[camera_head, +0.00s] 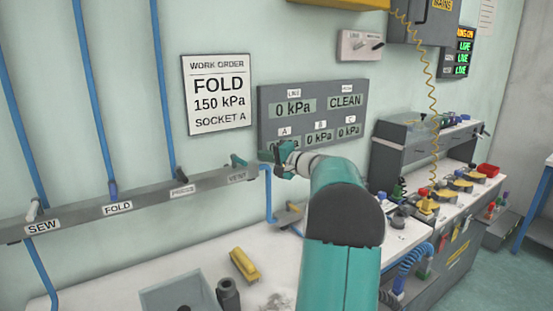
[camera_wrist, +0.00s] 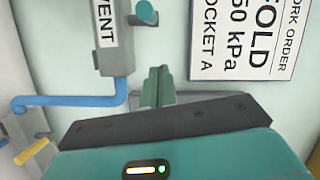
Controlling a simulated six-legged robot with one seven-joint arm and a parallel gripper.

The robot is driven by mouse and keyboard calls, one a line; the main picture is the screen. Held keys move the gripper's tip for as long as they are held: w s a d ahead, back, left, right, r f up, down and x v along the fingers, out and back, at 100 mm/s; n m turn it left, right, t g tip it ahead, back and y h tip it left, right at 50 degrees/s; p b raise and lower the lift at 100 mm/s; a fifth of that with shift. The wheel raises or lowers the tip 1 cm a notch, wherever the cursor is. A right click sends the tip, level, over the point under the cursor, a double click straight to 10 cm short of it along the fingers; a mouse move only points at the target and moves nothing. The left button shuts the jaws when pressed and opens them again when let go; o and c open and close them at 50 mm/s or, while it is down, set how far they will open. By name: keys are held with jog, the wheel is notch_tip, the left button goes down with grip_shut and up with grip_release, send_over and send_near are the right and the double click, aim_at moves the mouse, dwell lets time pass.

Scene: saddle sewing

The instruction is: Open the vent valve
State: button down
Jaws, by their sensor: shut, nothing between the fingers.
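The vent valve's lever (camera_head: 238,160) is small and greenish, at the right end of the grey rail above the VENT label (camera_head: 237,177). In the wrist view the lever (camera_wrist: 146,14) shows at the top, beside the sideways VENT label (camera_wrist: 106,22). My gripper (camera_head: 271,155) is teal and sits just to the right of the lever in the head view. Its fingers (camera_wrist: 157,86) are together with nothing between them. In the wrist view a gap shows between the fingers and the lever. Contact is not visible.
The grey rail (camera_head: 75,212) also carries SEW, FOLD and PRESS levers. A blue pipe (camera_head: 268,195) drops from its right end. A work order sign (camera_head: 217,95) and a gauge panel (camera_head: 310,92) are on the wall close by. A yellow object (camera_head: 244,265) lies on the white bench below.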

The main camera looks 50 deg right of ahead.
jog(key=a, duration=0.1)
jog(key=w+a, duration=0.1)
jog(key=a, duration=0.2)
jog(key=shift+w+f, duration=0.2)
jog(key=shift+f, duration=0.15)
jog(key=shift+a, duration=0.1)
